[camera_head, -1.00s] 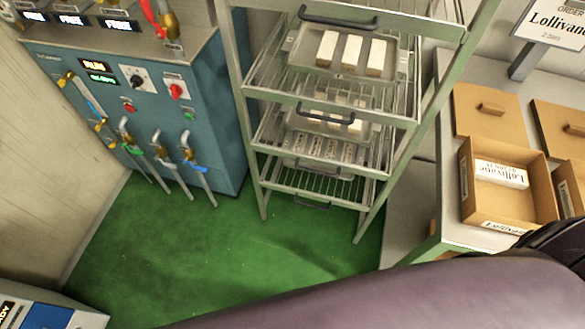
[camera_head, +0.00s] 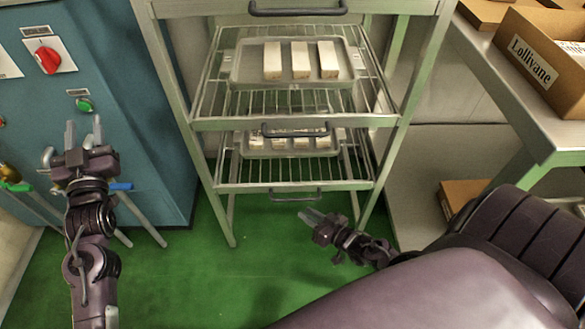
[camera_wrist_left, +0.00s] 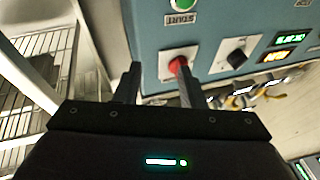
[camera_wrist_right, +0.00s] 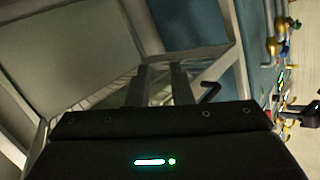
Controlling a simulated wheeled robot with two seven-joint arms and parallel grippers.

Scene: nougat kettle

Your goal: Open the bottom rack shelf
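The green-grey rack (camera_head: 222,187) stands at the centre of the head view. Its bottom shelf has a thin dark handle (camera_head: 295,196) on the front edge and looks pushed in. My right gripper (camera_head: 311,216) is just below and slightly right of this handle, apart from it, with its fingers open and empty. In the right wrist view a dark hooked bar (camera_wrist_right: 210,93) shows just right of the fingertips; I cannot tell which handle it is. My left gripper (camera_head: 84,133) is open and empty, in front of the blue machine, left of the rack.
Higher shelves hold a tray (camera_head: 243,76) with three pale bars and another tray (camera_head: 250,153) with pieces. The blue machine (camera_head: 130,110) with a red knob (camera_head: 48,60) stands left. A table (camera_head: 520,105) with a box (camera_head: 535,65) is at right. Green floor (camera_head: 215,280) before the rack is clear.

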